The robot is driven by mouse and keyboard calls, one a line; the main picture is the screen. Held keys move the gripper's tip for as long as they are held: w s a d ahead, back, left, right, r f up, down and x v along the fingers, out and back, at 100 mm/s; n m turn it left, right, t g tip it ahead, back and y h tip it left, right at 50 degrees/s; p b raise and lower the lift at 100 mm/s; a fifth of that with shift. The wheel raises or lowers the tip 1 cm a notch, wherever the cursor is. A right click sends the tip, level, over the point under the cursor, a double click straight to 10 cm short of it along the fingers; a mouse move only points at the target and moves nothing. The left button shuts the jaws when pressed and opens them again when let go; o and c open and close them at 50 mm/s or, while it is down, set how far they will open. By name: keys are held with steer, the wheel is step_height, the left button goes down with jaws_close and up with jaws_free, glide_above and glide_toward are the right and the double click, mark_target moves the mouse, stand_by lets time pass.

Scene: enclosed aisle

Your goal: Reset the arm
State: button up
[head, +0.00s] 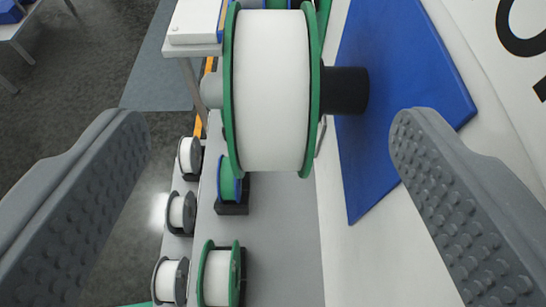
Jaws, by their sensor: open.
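My gripper (270,165) shows in the head view as two grey fingers with studded pads, one at the left and one at the right. The fingers are wide apart with nothing between their pads. A large spool (270,95) with a white winding and green flanges sits ahead of the fingers, at the top centre. It is on a black holder (346,90) fixed at the blue panel on the right. The spool's upper edge runs close to the top of the picture.
Below, several smaller spools, such as a green-flanged one (217,277) and a dark-flanged one (182,212), stand on grey shelves (285,235). A blue panel (400,75) is on the white wall at right. A white table (194,22) stands at the top. Dark floor is open at left.

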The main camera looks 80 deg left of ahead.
steer(key=shift+d, duration=0.15)
steer(key=shift+r, duration=0.1)
stand_by(0.3)
steer(key=s+d+r+m+t+h+b, duration=0.6)
steer(key=s+d+m+t+h+b, duration=0.15)
steer(key=d+m, duration=0.3)
steer(key=s+d+m+t+h+b, duration=0.2)
steer(key=s+d+h+b, duration=0.1)
steer(key=s, duration=0.6)
steer(key=s+d+m+t+h+b, duration=0.3)
steer(key=s+d, duration=0.3)
steer(key=s, duration=0.3)
steer(key=shift+s+d+r, duration=0.15)
steer(key=shift+s+d, duration=0.05)
steer(key=shift+s, duration=0.05)
